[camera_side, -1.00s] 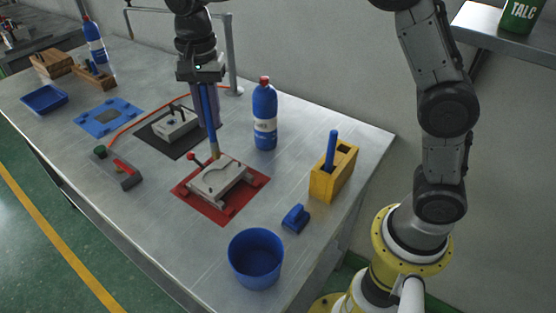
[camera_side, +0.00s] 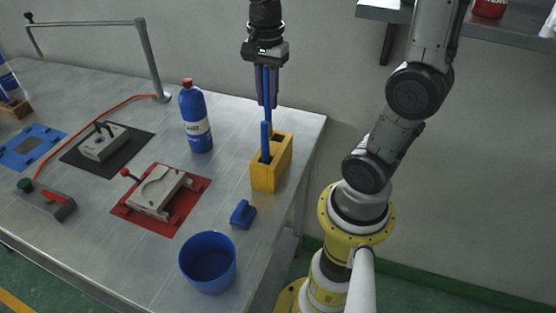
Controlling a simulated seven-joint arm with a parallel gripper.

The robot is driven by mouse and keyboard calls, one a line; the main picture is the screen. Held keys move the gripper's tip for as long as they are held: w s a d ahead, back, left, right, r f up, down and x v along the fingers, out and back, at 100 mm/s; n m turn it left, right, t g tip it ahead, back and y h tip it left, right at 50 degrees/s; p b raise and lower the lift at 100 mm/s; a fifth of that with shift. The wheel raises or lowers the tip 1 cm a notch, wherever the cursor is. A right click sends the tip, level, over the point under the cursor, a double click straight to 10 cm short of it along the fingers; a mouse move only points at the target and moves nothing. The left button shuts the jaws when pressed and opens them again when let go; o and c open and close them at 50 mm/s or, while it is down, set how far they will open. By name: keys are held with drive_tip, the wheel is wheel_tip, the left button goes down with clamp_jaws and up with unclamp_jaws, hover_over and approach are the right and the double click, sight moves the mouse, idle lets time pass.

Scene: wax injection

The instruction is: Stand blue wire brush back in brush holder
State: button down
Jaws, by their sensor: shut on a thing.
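My gripper (camera_side: 267,98) is above the yellow brush holder (camera_side: 267,179), fingers pointing down, shut on a blue wire brush (camera_side: 267,82). The brush hangs upright with its handle between the fingers. Its lower end is hidden behind another blue handle, so I cannot tell whether it is inside the holder or just above it. That other blue handle (camera_side: 265,142) stands upright in the holder's near slot. A dark slot opening (camera_side: 284,142) shows at the holder's far end.
A blue bottle (camera_side: 195,118) stands left of the holder. A blue block-like object (camera_side: 242,214) and a blue bucket (camera_side: 208,263) are in front. A grey mould (camera_side: 158,188) sits on a red mat. The table's right edge is close to the holder.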

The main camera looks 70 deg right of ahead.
wheel_tip(320, 180, down, 9)
drive_tip(key=s+d+m, duration=0.1)
drive_tip(key=d, duration=0.1)
drive_tip(key=shift+s, duration=0.3)
drive_tip(key=shift+d+f, duration=0.1)
drive_tip(key=shift+f, duration=0.15)
drive_tip(key=c, duration=0.8)
unclamp_jaws()
drive_tip(key=shift+r, duration=0.15)
